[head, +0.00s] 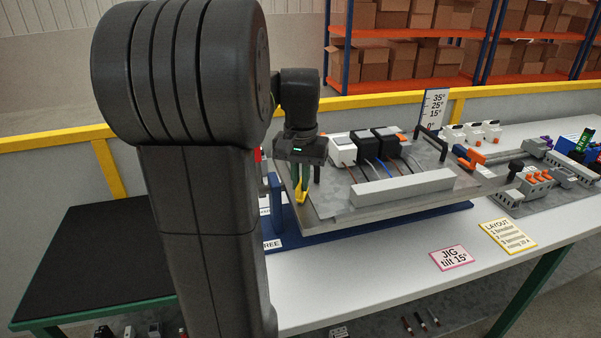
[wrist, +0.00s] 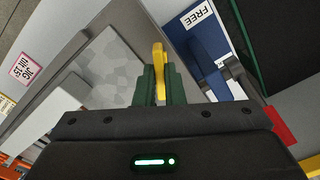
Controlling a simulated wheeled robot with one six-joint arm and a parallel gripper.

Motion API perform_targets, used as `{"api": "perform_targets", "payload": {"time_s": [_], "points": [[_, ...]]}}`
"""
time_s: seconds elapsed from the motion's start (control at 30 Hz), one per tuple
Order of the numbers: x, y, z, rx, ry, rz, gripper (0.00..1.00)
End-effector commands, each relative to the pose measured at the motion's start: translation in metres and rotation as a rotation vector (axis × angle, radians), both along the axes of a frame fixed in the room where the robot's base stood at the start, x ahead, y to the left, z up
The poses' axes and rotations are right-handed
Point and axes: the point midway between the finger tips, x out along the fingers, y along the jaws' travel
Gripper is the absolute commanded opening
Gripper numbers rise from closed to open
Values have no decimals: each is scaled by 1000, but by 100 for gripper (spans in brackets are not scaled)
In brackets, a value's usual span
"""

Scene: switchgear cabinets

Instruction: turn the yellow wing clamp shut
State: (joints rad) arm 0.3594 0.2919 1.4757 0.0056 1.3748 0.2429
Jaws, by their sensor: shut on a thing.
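The yellow wing clamp (wrist: 158,56) shows between the green fingers of my gripper (wrist: 159,84) in the wrist view. The fingers are closed on it, and its tip sticks out past them. In the head view the yellow wing clamp (head: 301,196) sits at the left edge of the tilted jig plate (head: 335,208), with my gripper (head: 300,184) pointing down onto it. The fingers hide part of the clamp, and its base is hard to make out.
Several breaker blocks (head: 370,145) and a pale grey bar (head: 402,188) are on the plate. A blue base (head: 350,232) with a "FREE" label (wrist: 202,14) lies beneath. A black-topped table (head: 95,255) stands at left. The white bench front (head: 370,285) is clear.

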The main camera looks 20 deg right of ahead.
Motion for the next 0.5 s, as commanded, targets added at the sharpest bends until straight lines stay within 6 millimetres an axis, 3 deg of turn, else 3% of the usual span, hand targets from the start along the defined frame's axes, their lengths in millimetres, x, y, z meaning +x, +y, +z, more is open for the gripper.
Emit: {"api": "perform_targets", "payload": {"time_s": [0.5], "points": [[0,0,2,4,-1,-488,0]]}}
